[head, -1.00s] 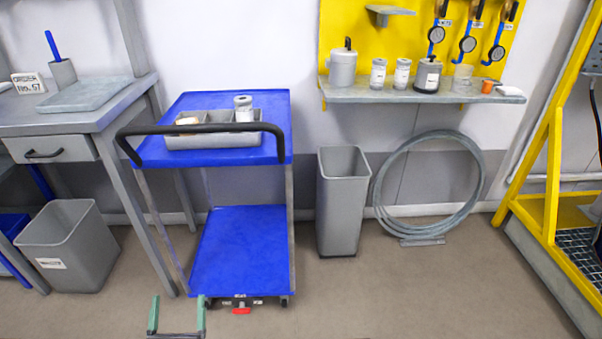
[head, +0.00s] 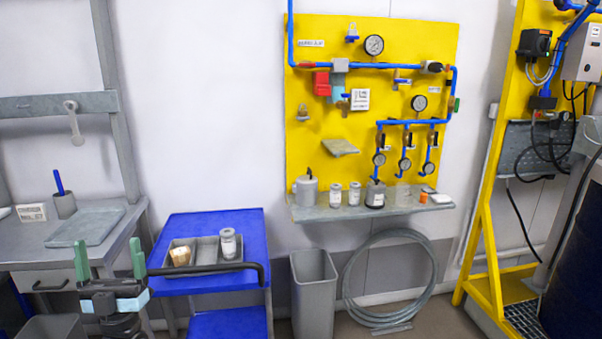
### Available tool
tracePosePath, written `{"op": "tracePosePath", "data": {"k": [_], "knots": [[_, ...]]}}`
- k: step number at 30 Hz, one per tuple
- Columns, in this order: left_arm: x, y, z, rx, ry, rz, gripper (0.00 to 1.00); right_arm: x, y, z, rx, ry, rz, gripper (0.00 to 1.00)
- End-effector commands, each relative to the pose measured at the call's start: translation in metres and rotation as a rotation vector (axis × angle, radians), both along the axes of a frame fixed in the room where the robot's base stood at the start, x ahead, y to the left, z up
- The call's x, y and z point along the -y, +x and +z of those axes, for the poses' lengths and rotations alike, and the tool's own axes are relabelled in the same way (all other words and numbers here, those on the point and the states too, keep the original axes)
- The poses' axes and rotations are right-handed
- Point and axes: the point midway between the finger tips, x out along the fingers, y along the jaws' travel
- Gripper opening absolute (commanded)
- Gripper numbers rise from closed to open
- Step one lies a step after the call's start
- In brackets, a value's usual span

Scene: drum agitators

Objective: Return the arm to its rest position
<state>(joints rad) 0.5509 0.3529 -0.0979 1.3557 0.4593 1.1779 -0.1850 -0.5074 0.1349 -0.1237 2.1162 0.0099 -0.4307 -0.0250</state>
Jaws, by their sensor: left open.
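My left gripper (head: 109,262) is in the lower left of the head view, its two green-tipped fingers pointing up and spread apart with nothing between them. It shows in front of the workbench, just left of the blue cart (head: 210,225). The left end of the cart's black handle (head: 205,268) is close beside it in the picture; I cannot tell the depth gap. My right gripper is not in view.
The cart carries a grey tray (head: 205,262) with a jar (head: 228,243) and a tan item (head: 180,256). The workbench (head: 30,256) is at left. A grey bin (head: 314,290) and coiled hose (head: 388,318) stand under the shelf (head: 370,213). A yellow frame (head: 489,250) is at right.

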Motion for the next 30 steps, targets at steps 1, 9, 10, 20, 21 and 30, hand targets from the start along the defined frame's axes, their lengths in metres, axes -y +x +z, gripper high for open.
{"op": "tracePosePath", "data": {"k": [1,9,10,20,21,30], "knots": [[0.005,0.014,-0.013,-0.083,0.018,-0.012,0.87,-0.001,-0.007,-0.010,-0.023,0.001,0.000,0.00],[0.024,0.077,-0.057,-0.478,0.114,-0.047,0.87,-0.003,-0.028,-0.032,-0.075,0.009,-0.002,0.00],[0.026,0.084,-0.064,-0.530,0.125,-0.047,0.87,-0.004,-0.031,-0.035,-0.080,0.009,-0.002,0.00],[0.023,0.133,-0.161,-1.116,0.197,0.012,0.87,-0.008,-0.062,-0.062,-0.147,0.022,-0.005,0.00],[0.021,0.135,-0.171,-1.171,0.199,0.025,0.87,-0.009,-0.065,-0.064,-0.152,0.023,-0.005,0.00],[0.000,0.132,-0.229,-1.491,0.190,0.122,0.87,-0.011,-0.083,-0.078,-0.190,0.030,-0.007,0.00]]}}
